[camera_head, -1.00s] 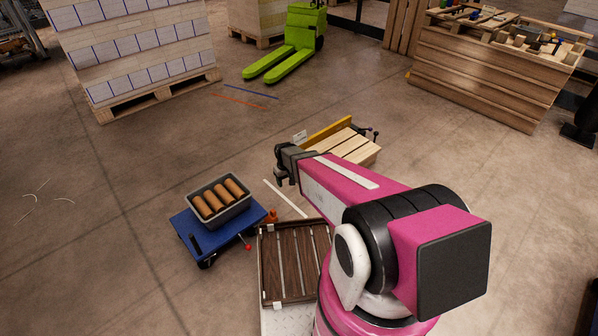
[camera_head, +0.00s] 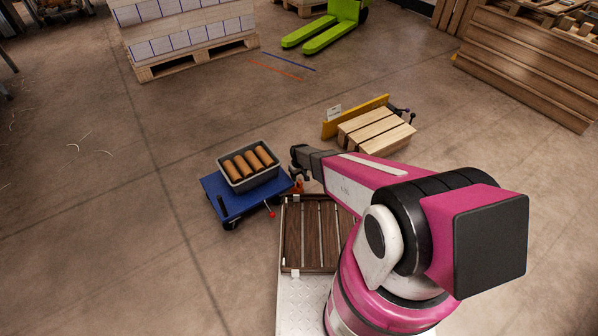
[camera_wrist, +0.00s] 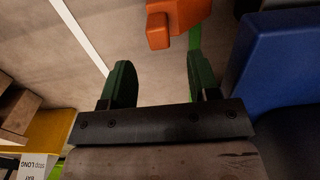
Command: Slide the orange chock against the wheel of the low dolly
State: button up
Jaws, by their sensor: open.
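The low dolly (camera_head: 213,201) is blue and stands left of my arm in the head view, with a dark wheel (camera_head: 230,224) showing at its front edge. The orange chock (camera_head: 297,187) sits on the floor just right of the dolly, partly hidden by my arm. In the wrist view the chock (camera_wrist: 178,14) is at the top, beyond the fingertips, and the blue dolly (camera_wrist: 275,60) is at the right. My gripper (camera_wrist: 155,75) is open and empty, its two green fingers apart with bare floor between them. The chock and dolly look apart in the wrist view.
A grey bin (camera_head: 247,180) of several brown rolls rides on the dolly. A red-tipped lever (camera_head: 270,213) sticks out from the dolly. A dark slatted tray (camera_head: 292,262) lies in front of my arm.

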aim_at(299, 181)
notch_tip(299, 181, down, 6)
jog(key=shift+r, duration=0.1)
grip_shut()
jog(key=shift+s+a, duration=0.25)
jog(key=shift+a, duration=0.15)
dwell(0.9)
grip_release()
